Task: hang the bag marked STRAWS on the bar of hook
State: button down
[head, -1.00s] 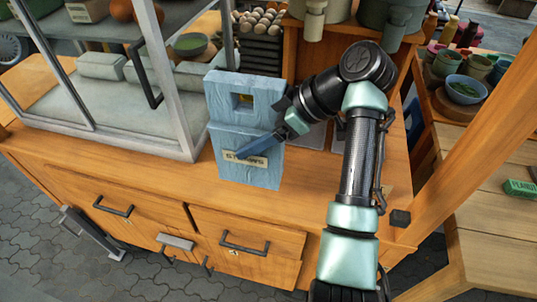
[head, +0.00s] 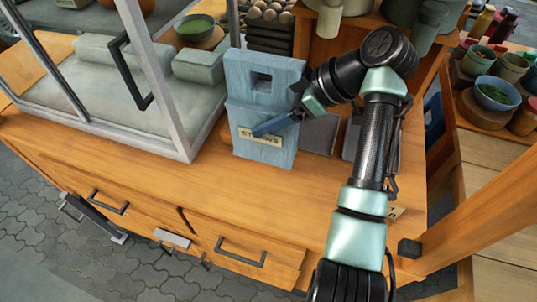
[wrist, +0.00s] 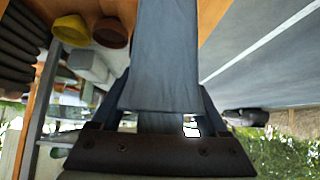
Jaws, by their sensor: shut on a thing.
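The bag marked STRAWS (head: 265,105) is pale blue, with a square opening near its top and a cream label on its front. It is upright in the head view, in front of the wooden counter's back part. My gripper (head: 268,127) reaches in from the right and is shut on the bag, its dark blue finger lying across the front by the label. In the wrist view, the bag (wrist: 165,55) fills the middle, between the fingers. I cannot tell whether its bottom touches the counter. I cannot clearly make out the hook's bar.
A glass-sided case (head: 165,90) with a metal frame stands close left of the bag. The wooden counter (head: 330,190) is clear in front. Its front has drawers with dark handles (head: 240,251) and a small grey bar (head: 172,238). A wooden post (head: 480,200) rises at right.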

aim_at(297, 134)
notch_tip(297, 134, down, 8)
jog(key=shift+f, duration=0.1)
dwell(0.4)
jog(key=shift+f, duration=0.1)
grip_release()
jog(key=shift+f, duration=0.1)
jog(key=v, duration=1.2)
jog(key=shift+s+a, duration=0.15)
jog(key=shift+a, duration=0.05)
jog(key=shift+s+d+r, duration=0.15)
jog(key=shift+d+r, duration=0.25)
jog(key=shift+r, duration=0.1)
jog(key=shift+f, duration=0.1)
